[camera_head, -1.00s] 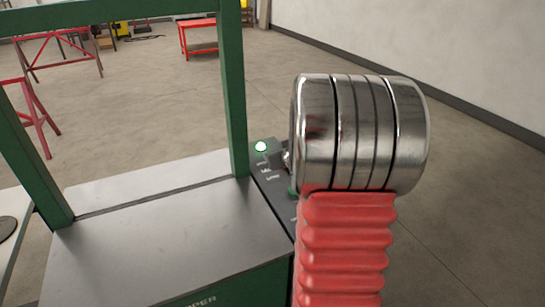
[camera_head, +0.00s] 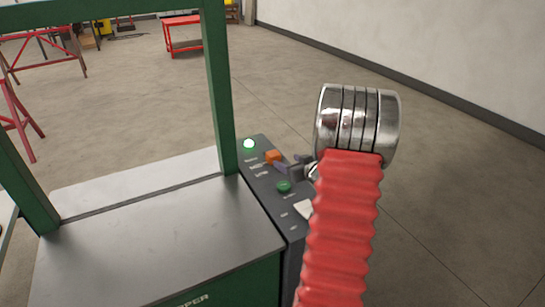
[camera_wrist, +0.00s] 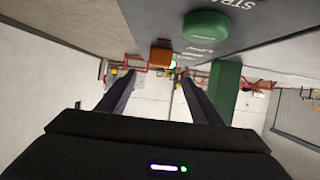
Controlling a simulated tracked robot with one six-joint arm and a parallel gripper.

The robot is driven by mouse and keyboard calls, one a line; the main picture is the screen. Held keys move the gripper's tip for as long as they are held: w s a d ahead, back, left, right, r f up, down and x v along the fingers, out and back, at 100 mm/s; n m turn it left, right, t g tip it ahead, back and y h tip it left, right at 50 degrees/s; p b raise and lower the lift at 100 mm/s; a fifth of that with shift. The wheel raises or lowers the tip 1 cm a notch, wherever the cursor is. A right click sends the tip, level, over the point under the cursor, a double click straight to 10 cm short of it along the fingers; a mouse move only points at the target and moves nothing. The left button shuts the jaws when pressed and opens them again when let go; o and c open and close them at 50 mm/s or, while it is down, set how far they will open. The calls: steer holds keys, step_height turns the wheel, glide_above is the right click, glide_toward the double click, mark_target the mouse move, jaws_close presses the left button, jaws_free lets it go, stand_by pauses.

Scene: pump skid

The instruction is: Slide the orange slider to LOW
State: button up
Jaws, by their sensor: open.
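The orange slider (camera_head: 272,156) is a small block on the dark control panel at the machine's right side. It also shows in the wrist view (camera_wrist: 161,56), beyond my fingertips and sideways between their lines. My gripper (camera_head: 288,163) is open and empty, just to the right of the slider in the head view. In the wrist view my gripper (camera_wrist: 158,76) shows two dark fingers spread apart. I cannot tell whether a finger touches the slider. The labels beside it are too small to read, so LOW cannot be made out.
A green button (camera_head: 284,186) sits in front of the slider on the control panel (camera_head: 270,187). A lit green lamp (camera_head: 249,144) is behind it. A green frame post (camera_head: 219,90) rises close on the left. The floor to the right is clear.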

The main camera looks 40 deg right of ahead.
mark_target(276, 156)
steer(key=x, duration=1.3)
steer(key=shift+w+d+f, duration=0.15)
steer(key=shift+w, duration=0.15)
